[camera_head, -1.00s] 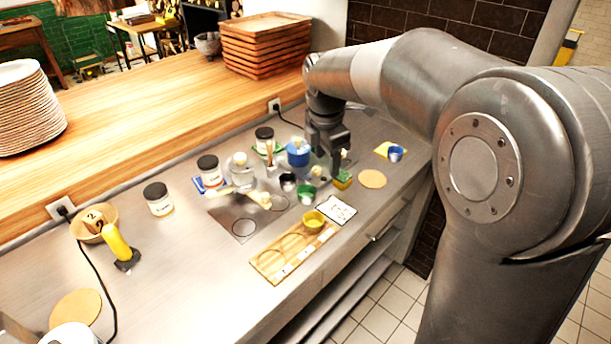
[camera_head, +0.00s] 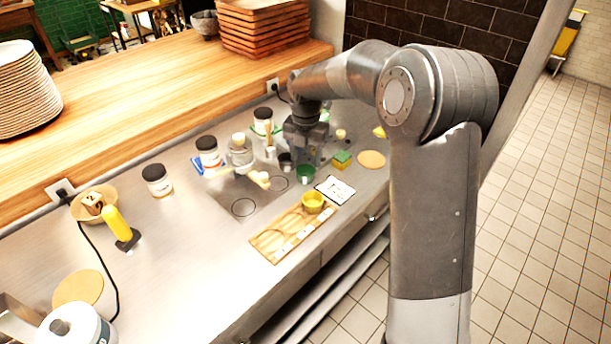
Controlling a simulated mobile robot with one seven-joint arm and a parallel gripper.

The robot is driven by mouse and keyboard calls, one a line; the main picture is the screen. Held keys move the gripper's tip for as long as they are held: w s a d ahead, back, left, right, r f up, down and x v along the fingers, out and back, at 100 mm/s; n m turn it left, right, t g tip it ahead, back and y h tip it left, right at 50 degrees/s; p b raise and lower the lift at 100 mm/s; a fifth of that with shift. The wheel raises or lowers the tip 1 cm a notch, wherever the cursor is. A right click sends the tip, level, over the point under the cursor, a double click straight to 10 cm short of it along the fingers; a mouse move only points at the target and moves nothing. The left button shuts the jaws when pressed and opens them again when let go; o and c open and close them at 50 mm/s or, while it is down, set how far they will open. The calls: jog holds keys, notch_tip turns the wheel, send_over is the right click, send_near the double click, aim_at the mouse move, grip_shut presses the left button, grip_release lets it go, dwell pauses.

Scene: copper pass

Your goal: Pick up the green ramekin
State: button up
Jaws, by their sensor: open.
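My gripper (camera_head: 305,160) points down just above and behind the green ramekin. It is open and its fingers look empty. The fingertips are small and dark here, and I cannot tell whether they are level with the ramekin's rim or around it.
A yellow ramekin (camera_head: 313,202) sits on a wooden board (camera_head: 275,241) in front. A sponge (camera_head: 342,159), a white card (camera_head: 334,190) and a dark cup (camera_head: 285,161) stand close by. Lidded jars (camera_head: 157,180) line the back.

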aim_at(305, 170)
jog(key=f, duration=0.5)
jog(key=shift+s+f, duration=0.1)
jog(key=shift+s, duration=0.25)
jog(key=c, duration=0.6)
